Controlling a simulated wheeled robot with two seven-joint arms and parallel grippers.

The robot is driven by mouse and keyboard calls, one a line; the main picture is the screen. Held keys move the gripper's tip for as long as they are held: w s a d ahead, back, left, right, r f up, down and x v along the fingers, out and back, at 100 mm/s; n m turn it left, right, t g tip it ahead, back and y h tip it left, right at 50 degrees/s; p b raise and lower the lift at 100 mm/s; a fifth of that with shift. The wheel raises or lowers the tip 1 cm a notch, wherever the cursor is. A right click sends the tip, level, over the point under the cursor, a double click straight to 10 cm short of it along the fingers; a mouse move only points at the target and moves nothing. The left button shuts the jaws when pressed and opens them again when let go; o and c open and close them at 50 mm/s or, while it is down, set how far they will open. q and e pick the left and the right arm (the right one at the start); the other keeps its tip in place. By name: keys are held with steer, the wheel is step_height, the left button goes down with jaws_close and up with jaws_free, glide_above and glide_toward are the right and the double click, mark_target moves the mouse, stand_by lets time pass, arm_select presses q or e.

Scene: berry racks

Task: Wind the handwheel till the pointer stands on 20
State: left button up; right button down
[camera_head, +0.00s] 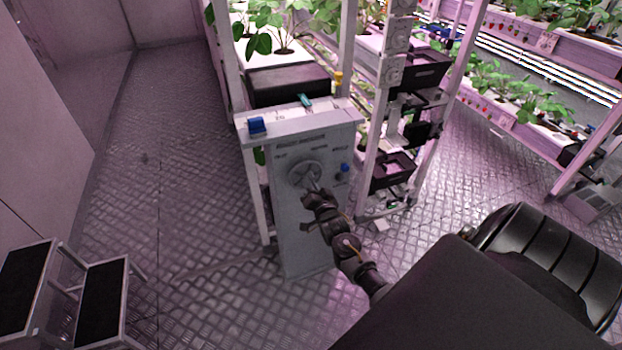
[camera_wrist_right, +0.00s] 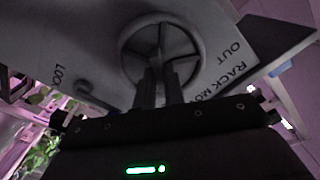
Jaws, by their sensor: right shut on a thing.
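The handwheel (camera_head: 299,174) is a grey spoked wheel on the front of a grey cabinet (camera_head: 297,240) in the head view. It fills the upper middle of the right wrist view (camera_wrist_right: 146,30), with its rim and spokes showing. My right gripper (camera_head: 313,188) reaches the wheel from the lower right. In the wrist view its two fingers (camera_wrist_right: 160,84) are close together at the wheel's lower part, shut on it. The pointer and the number 20 cannot be made out in either view. My left gripper is not in view.
A blue knob (camera_head: 344,168) sits right of the wheel, and a blue block (camera_head: 257,125) is on the cabinet's top. Plant racks (camera_head: 347,60) stand behind. A black step stool (camera_head: 100,290) is at lower left. The floor left of the cabinet is clear.

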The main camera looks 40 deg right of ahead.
steer(key=shift+n+p, duration=2)
steer(key=shift+n, duration=7.6)
steer(key=c, duration=1.5)
jaws_free()
steer(key=v, duration=1)
steer(key=shift+s+a+b, duration=0.2)
steer(key=shift+s+b, duration=0.15)
